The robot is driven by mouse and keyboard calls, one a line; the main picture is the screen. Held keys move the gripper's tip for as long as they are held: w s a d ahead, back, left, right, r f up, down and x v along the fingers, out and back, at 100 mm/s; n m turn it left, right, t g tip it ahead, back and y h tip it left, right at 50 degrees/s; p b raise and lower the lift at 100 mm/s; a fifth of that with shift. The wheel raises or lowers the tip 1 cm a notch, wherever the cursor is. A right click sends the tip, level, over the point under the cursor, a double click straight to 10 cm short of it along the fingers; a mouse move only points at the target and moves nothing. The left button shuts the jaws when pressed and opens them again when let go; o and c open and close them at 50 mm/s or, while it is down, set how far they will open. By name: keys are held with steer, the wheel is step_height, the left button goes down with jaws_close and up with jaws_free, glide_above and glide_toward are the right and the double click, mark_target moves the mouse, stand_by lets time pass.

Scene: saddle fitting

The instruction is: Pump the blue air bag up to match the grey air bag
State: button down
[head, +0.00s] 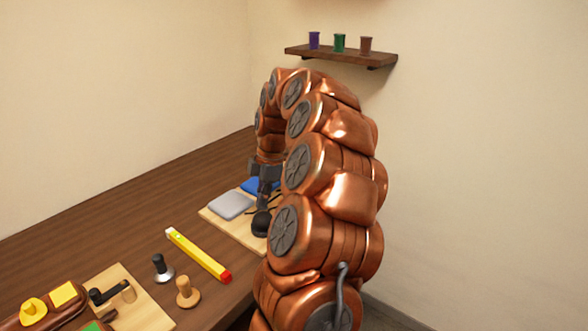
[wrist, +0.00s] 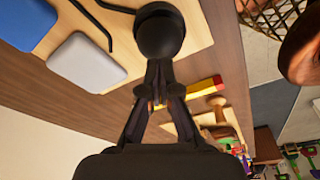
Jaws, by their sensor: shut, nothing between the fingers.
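The grey air bag (head: 231,205) lies on a light wooden board (head: 226,222) on the bench. The blue air bag (head: 262,185) lies behind it, partly hidden by my gripper. In the wrist view the grey bag (wrist: 87,62) and part of the blue bag (wrist: 28,20) show at the left. A black round pump bulb (head: 261,223) sits at the board's near right, with black hoses on the board. My gripper (wrist: 160,68) is shut and empty, pointing down, its tips right at the bulb (wrist: 160,32). I cannot tell whether they touch it.
A yellow bar with a red end (head: 199,254) lies in front of the board. A black-knobbed tool (head: 161,268), a wooden knob tool (head: 187,291) and a second board (head: 146,308) stand nearer. A shelf with cups (head: 340,56) hangs on the back wall.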

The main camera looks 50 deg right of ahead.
mark_target(263, 214)
steer(key=shift+f, duration=0.2)
steer(key=shift+f+b, duration=1.05)
steer(key=shift+f, duration=0.65)
steer(key=shift+r, duration=0.15)
steer(key=shift+r+p, duration=0.45)
steer(key=shift+r, duration=1.3)
steer(key=shift+r+p, duration=0.9)
steer(key=shift+r, duration=1.6)
